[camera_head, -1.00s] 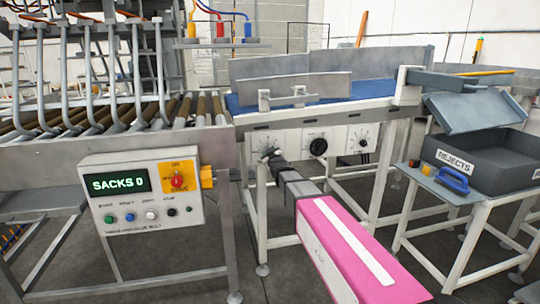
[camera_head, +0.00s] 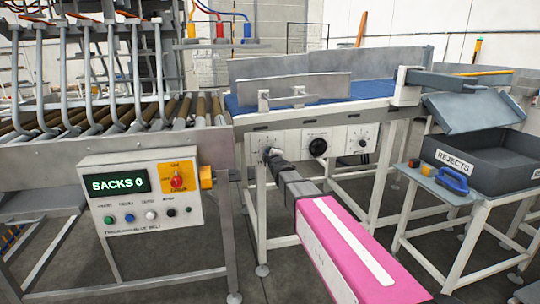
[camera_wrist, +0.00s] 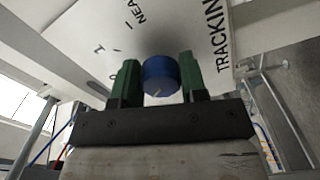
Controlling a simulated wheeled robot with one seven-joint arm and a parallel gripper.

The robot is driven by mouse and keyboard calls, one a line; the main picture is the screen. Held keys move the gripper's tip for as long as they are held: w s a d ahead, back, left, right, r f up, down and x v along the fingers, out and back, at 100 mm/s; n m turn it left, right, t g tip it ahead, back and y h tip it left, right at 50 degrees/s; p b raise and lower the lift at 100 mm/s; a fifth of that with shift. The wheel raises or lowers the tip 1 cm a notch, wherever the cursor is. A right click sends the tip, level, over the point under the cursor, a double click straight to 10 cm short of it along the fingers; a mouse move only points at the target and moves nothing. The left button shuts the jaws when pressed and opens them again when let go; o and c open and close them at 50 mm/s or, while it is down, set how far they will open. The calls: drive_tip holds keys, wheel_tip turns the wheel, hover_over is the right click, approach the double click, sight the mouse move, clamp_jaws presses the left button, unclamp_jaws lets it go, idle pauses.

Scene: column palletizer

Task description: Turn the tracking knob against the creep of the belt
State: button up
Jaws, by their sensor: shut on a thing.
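The blue tracking knob (camera_wrist: 160,76) sits on a white plate (camera_wrist: 185,30) marked TRACKING, NEAR and with scale numbers. My gripper (camera_wrist: 160,80) has its two green fingers on either side of the knob, shut on it. A pale pointer line shows on the knob's face. In the head view my gripper (camera_head: 270,153) reaches the left dial plate under the conveyor and hides the knob there. The blue belt (camera_head: 365,90) lies on the conveyor above; any creep of it cannot be told.
A black knob (camera_head: 317,147) and a smaller dial (camera_head: 362,143) sit to the right on the same frame. A control box (camera_head: 145,190) reads SACKS 0 at the left. A rejects bin (camera_head: 470,165) stands on a table at the right.

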drive_tip(key=shift+n, duration=0.5)
drive_tip(key=o, duration=0.9)
drive_tip(key=shift+s, duration=0.1)
drive_tip(key=v, duration=1)
drive_tip(key=shift+s+d, duration=0.1)
drive_tip(key=shift+s, duration=0.25)
